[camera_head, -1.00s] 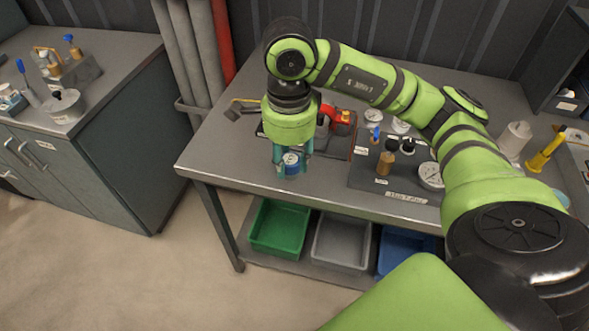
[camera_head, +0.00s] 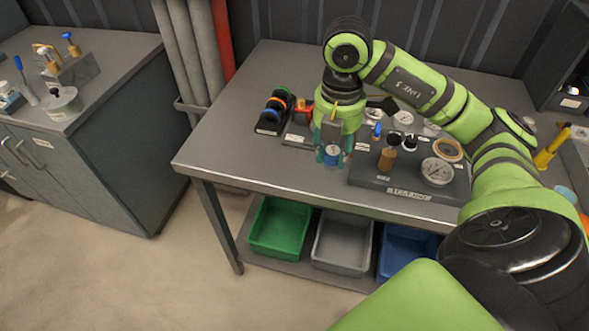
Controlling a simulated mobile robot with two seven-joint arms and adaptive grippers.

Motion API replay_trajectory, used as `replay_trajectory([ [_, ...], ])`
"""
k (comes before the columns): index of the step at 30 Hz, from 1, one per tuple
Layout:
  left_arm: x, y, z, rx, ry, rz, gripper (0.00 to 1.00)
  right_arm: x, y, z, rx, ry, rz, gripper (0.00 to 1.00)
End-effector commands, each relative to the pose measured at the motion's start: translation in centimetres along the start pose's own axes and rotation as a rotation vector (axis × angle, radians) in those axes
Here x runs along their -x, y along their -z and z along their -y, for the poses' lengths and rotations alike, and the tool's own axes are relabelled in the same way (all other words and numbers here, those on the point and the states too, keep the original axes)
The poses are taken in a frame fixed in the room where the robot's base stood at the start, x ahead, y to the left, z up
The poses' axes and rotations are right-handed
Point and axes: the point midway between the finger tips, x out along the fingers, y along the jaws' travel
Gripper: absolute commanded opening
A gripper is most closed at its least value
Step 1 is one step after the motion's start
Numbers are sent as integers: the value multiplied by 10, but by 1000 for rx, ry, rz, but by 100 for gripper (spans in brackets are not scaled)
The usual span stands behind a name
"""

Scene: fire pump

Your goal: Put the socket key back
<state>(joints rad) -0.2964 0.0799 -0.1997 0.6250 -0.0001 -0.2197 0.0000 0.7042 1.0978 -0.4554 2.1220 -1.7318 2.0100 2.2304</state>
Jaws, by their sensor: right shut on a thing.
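My right gripper (camera_head: 332,160) hangs fingers-down above the front part of the workbench, left of the dark board (camera_head: 365,176). Its teal fingers close around a small blue piece with a pale band (camera_head: 332,153). The fingers hide much of this piece, and I cannot tell for certain whether it is the socket key. I cannot make out a socket key elsewhere. My left gripper is out of view.
The dark board carries gauges (camera_head: 437,171) and a brown-and-black fitting (camera_head: 389,153). A black rack with coloured rings (camera_head: 275,112) stands left of the gripper. The bench's (camera_head: 222,140) left part is clear. Bins (camera_head: 278,227) sit below.

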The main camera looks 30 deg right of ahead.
Motion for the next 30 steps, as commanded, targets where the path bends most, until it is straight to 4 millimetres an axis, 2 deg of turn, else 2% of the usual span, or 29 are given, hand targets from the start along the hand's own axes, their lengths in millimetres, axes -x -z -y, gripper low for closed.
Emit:
replay_trajectory([
  [3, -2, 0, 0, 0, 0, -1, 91, -2, -4, 2, -138, 0, -1, 2],
  [7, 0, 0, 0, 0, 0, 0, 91, -4, -5, -4, -203, 1, -5, 2],
  [11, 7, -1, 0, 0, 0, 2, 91, -17, -3, -27, -209, 3, -9, 2],
  [15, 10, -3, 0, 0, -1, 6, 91, -37, -2, -60, -209, 1, -10, 2],
  [21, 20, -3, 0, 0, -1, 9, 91, -59, -2, -98, -206, 2, -4, 2],
  [25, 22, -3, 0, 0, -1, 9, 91, -68, -2, -111, -205, 1, -2, 2],
  [30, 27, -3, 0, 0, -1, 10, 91, -79, -3, -114, -204, 5, -1, 2],
])
